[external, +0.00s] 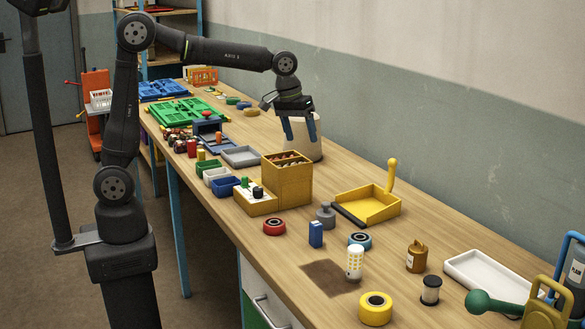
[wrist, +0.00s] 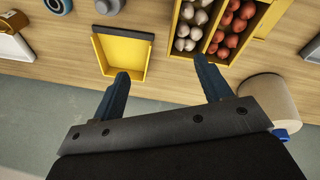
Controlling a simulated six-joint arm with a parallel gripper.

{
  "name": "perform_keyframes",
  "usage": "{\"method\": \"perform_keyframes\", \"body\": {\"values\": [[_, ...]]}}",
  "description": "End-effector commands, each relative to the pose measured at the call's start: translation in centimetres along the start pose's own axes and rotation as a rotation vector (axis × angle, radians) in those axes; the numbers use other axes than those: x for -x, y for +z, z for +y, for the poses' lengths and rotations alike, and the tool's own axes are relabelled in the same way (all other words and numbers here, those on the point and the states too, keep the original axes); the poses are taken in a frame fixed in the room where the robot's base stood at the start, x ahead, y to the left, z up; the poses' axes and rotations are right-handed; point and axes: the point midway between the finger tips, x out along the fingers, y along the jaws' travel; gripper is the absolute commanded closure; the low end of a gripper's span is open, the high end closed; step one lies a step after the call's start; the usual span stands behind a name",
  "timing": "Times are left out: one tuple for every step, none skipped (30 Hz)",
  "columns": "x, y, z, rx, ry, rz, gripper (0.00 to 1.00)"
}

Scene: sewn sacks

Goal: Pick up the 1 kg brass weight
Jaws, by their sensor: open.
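In the wrist view a brass-brown piece at the top left edge (wrist: 11,23) looks like the same weight, partly cut off. My gripper (external: 300,133) is open and empty, well behind and left of the weight, above the bench near a cream roll. Its two blue fingers (wrist: 163,72) are spread apart in the wrist view, with nothing between them.
A yellow dustpan (external: 368,207) and a yellow divided box (external: 287,184) lie between my gripper and the weight. The wall runs along the back.

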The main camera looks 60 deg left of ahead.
Motion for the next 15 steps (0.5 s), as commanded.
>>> {"method": "perform_keyframes", "body": {"values": [[0.0, 0.0, 0.1, -0.005, 0.001, -0.001, 0.29], [-0.1, 0.0, 0.3, -0.014, 0.003, -0.001, 0.29], [-0.2, -0.1, 0.7, -0.034, 0.009, -0.003, 0.29], [-0.3, -0.1, 1.2, -0.058, 0.015, -0.005, 0.29], [-0.5, -0.1, 1.9, -0.089, 0.023, -0.008, 0.29], [-0.8, -0.2, 3.0, -0.144, 0.038, -0.013, 0.29], [-1.1, -0.2, 4.1, -0.193, 0.051, -0.016, 0.29], [-1.4, -0.2, 5.2, -0.25, 0.067, -0.02, 0.29], [-1.8, -0.1, 7.0, -0.334, 0.09, -0.024, 0.29], [-2.2, 0.0, 8.3, -0.401, 0.11, -0.027, 0.29], [-2.6, 0.1, 9.7, -0.469, 0.129, -0.027, 0.29], [-3.0, 0.3, 11.6, -0.561, 0.157, -0.027, 0.29], [-3.4, 0.5, 13.0, -0.629, 0.178, -0.025, 0.29], [-3.8, 0.8, 14.4, -0.697, 0.199, -0.023, 0.29], [-4.3, 1.1, 16.2, -0.786, 0.227, -0.018, 0.29]]}}
